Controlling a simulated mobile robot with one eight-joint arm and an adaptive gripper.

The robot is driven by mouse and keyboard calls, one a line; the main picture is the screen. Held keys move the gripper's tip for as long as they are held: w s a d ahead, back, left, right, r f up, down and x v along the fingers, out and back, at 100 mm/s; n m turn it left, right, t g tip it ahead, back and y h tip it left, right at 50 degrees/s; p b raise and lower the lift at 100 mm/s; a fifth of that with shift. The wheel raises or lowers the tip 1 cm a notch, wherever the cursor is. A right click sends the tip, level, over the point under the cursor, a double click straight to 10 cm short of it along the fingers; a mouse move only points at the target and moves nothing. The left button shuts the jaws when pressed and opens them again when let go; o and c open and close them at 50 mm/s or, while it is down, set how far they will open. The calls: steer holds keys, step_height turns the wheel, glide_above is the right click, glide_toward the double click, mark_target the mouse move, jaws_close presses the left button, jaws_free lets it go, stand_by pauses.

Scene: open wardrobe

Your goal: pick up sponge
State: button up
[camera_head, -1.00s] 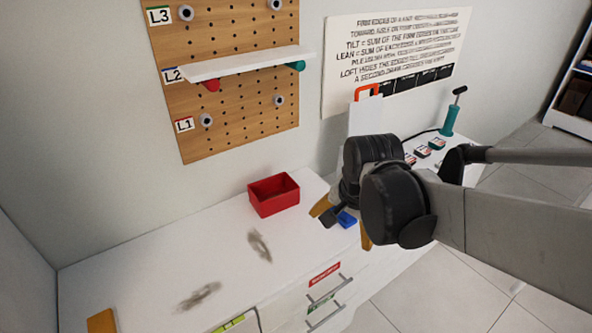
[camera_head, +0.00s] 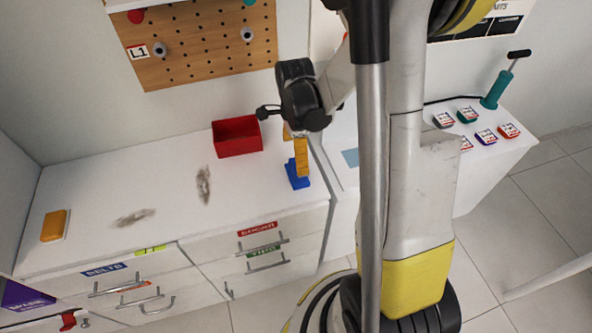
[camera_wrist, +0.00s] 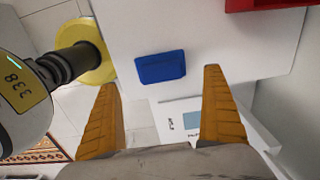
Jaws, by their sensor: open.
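A blue block (camera_head: 296,176), which may be the sponge, lies on the white counter top (camera_head: 150,190) near its right front edge. In the wrist view the blue block (camera_wrist: 160,67) lies ahead, between the lines of my two orange fingers and apart from both. My gripper (camera_head: 300,158) points down over the blue block, open and empty. In the head view a finger hides part of the block. A yellow-orange block (camera_head: 54,225) with a pale edge lies at the counter's left end; I cannot tell whether it is a sponge.
A red open bin (camera_head: 237,137) stands at the back of the counter, close to my gripper. Two dark smudges (camera_head: 204,185) mark the counter top. A pegboard (camera_head: 200,45) hangs behind. A lower white surface on the right holds a teal pump (camera_head: 496,88) and several small labelled items.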

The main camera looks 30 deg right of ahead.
steer(key=f+b, duration=0.1)
steer(key=f, duration=0.1)
steer(key=f+b, duration=0.1)
steer(key=f, duration=0.2)
steer(key=f+b, duration=0.1)
steer(key=f, duration=0.1)
steer(key=shift+d+f, duration=0.15)
steer(key=shift+d, duration=0.15)
steer(key=shift+c, duration=0.4)
steer(key=c, duration=1.2)
